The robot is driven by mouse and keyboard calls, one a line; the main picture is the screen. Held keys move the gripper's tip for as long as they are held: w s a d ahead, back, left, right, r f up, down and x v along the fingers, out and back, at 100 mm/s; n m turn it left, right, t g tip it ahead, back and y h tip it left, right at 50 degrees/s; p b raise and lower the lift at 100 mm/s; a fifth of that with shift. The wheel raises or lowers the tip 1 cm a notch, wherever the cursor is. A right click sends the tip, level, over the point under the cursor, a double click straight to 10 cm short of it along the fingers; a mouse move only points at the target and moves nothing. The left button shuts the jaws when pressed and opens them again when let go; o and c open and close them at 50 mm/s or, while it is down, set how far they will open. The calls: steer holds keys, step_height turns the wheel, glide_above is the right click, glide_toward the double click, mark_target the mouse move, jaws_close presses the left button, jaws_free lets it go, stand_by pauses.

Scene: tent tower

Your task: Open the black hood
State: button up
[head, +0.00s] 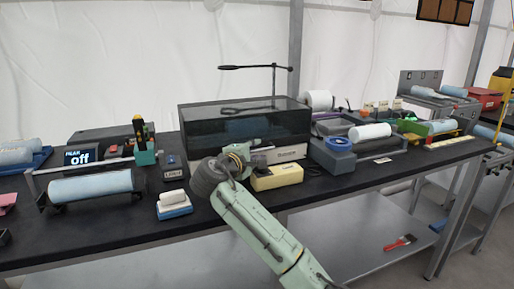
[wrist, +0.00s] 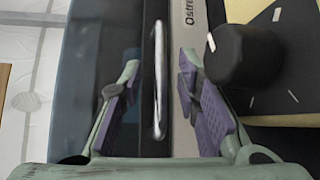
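The black hood (head: 215,125) is a dark see-through box cover on a pale machine base (head: 290,152), and it looks closed. In the wrist view, the hood (wrist: 90,60) fills the left side. A shiny upright bar handle (wrist: 158,85) stands out from its dark edge strip. My gripper (wrist: 160,72) is open, with one purple-padded finger on each side of the handle. Gaps show between the pads and the handle. In the head view, my gripper (head: 238,155) is at the hood's lower front edge, and my wrist hides part of the front.
A cream box (head: 278,177) with a black knob (wrist: 243,55) stands close beside my gripper. A blue-and-white block (head: 174,205) lies to the left on the black table (head: 110,225). A thin lamp-like stand (head: 255,68) rises behind the hood.

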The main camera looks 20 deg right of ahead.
steer(key=shift+w+d+f, duration=0.1)
steer(key=shift+w+d, duration=0.35)
steer(key=shift+w, duration=0.05)
steer(key=shift+c, duration=0.5)
jaws_close()
